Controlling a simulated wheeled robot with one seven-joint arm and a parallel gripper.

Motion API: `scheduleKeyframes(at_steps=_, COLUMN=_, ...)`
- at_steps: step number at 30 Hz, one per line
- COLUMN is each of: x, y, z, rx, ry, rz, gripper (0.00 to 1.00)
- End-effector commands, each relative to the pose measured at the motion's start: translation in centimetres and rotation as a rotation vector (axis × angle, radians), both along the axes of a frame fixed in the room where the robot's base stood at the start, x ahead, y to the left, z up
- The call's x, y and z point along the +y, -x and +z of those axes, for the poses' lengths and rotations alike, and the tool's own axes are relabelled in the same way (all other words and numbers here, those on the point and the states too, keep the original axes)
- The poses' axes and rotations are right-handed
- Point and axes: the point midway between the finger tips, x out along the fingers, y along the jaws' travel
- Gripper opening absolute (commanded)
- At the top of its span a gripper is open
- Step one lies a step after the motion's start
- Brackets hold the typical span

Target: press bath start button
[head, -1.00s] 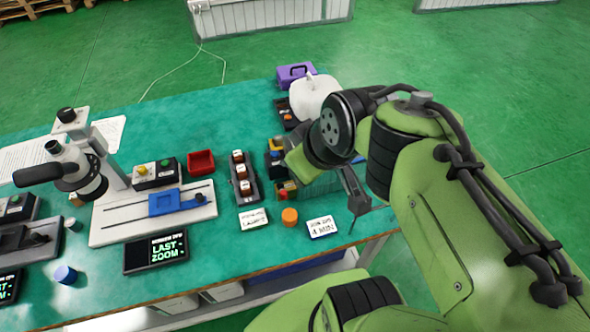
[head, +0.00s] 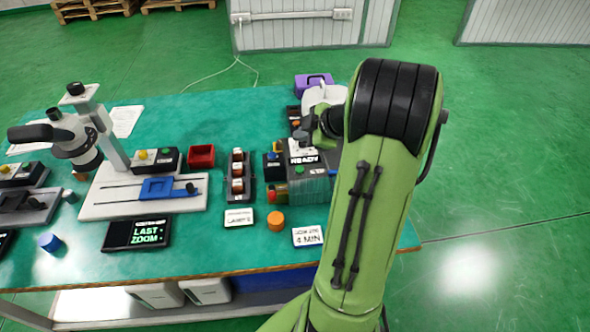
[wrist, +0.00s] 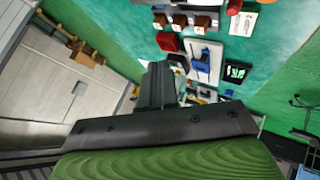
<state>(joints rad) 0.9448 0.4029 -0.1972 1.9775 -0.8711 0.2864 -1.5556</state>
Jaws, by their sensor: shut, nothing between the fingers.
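The bath, a teal ribbed box (head: 312,190) with a small READY display (head: 304,159), stands at the right end of the table, partly hidden behind my arm. A green button (head: 299,170) is on its near side, with small lettering beside it. A dark box with a blue button (head: 272,156) stands just left of it. My gripper (wrist: 159,70) is shut and empty in the wrist view, its fingers together. In the head view my wrist is over the back of the bath, and the fingertips are hard to make out. I cannot tell whether they touch anything.
An orange cap (head: 276,221), a 4 MIN card (head: 307,236) and a white label card (head: 239,217) lie in front. A rack of jars (head: 238,178), a red tray (head: 202,155) and a microscope (head: 80,140) stand left. A purple case (head: 313,82) is behind.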

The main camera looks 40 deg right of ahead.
Motion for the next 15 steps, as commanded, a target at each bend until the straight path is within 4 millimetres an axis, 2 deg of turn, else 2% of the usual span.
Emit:
scheduleKeyframes(at_steps=8, x=0.1, y=0.0, z=-0.8, rx=0.002, ry=-0.002, rz=-0.002, gripper=0.0)
scheduleKeyframes(at_steps=15, x=0.1, y=0.0, z=-4.0, rx=0.003, ry=-0.004, rz=-0.001, gripper=0.0)
